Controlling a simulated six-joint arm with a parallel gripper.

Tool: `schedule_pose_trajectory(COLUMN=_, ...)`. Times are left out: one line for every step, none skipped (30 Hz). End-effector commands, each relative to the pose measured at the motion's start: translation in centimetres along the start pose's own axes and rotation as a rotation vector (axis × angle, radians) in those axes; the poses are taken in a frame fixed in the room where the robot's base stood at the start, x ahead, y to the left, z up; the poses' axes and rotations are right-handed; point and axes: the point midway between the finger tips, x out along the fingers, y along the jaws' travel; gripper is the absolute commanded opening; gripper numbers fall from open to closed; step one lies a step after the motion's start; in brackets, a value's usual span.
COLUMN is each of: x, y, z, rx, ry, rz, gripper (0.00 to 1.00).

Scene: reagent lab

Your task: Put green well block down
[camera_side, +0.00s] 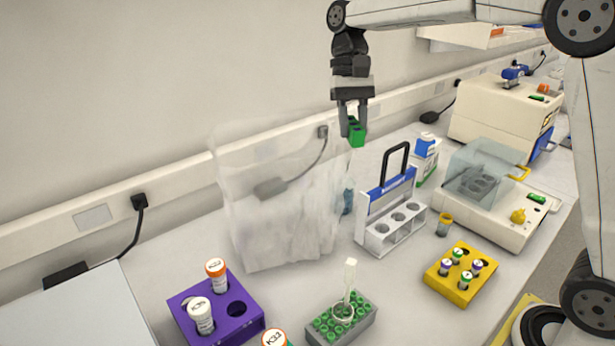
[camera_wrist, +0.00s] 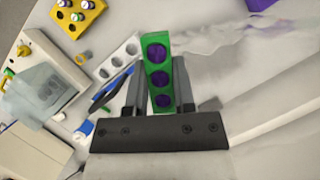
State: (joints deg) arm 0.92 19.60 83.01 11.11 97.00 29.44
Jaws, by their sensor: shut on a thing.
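The green well block (camera_side: 357,133) is held in the air between the fingers of my gripper (camera_side: 354,122), high above the bench near the wall. In the wrist view the green well block (camera_wrist: 158,72) shows a row of three dark round wells facing the camera. The two fingers of my gripper (camera_wrist: 160,85) press on its sides. In the side view the fingers cover part of the block. The bench top (camera_side: 405,275) below is pale and flat.
A clear plastic bag (camera_side: 280,215) stands left of and below my gripper. A white rack with a black handle (camera_side: 392,215) stands to its right. A purple block (camera_side: 235,330), a grey rack of green-capped tubes (camera_side: 360,325) and a yellow block (camera_side: 475,290) stand in front; machines (camera_side: 500,115) stand at right.

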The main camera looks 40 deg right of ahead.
Motion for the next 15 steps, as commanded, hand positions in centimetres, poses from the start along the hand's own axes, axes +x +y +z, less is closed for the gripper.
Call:
schedule_pose_trajectory(x=-0.1, y=-0.7, z=-0.3, rx=-0.059, ry=-0.001, rz=0.026, gripper=0.0)
schedule_pose_trajectory(x=-0.2, y=-1.0, z=-0.5, rx=-0.096, ry=0.0, rz=0.04, gripper=0.0)
schedule_pose_trajectory(x=-0.4, y=-1.5, z=-0.7, rx=-0.144, ry=0.0, rz=0.061, gripper=0.0)
schedule_pose_trajectory(x=-0.5, y=-1.8, z=-0.9, rx=-0.18, ry=0.0, rz=0.076, gripper=0.0)
schedule_pose_trajectory(x=-0.7, y=-2.1, z=-1.0, rx=-0.218, ry=0.0, rz=0.091, gripper=0.0)
schedule_pose_trajectory(x=-0.8, y=-2.6, z=-1.2, rx=-0.266, ry=-0.001, rz=0.113, gripper=0.0)
schedule_pose_trajectory(x=-0.9, y=-3.0, z=-1.4, rx=-0.305, ry=0.0, rz=0.127, gripper=0.0)
schedule_pose_trajectory(x=-1.0, y=-3.3, z=-1.5, rx=-0.342, ry=0.0, rz=0.144, gripper=0.0)
schedule_pose_trajectory(x=-1.1, y=-3.8, z=-1.7, rx=-0.395, ry=0.001, rz=0.164, gripper=0.0)
schedule_pose_trajectory(x=-1.2, y=-4.2, z=-1.8, rx=-0.433, ry=0.0, rz=0.181, gripper=0.0)
schedule_pose_trajectory(x=-1.3, y=-4.5, z=-2.0, rx=-0.471, ry=0.0, rz=0.197, gripper=0.0)
schedule_pose_trajectory(x=-1.4, y=-5.1, z=-2.1, rx=-0.524, ry=0.001, rz=0.219, gripper=0.0)
schedule_pose_trajectory(x=-1.5, y=-5.4, z=-2.3, rx=-0.562, ry=0.0, rz=0.235, gripper=0.0)
schedule_pose_trajectory(x=-1.6, y=-5.8, z=-2.4, rx=-0.6, ry=0.0, rz=0.251, gripper=0.0)
schedule_pose_trajectory(x=-1.7, y=-6.3, z=-2.5, rx=-0.652, ry=0.001, rz=0.272, gripper=0.0)
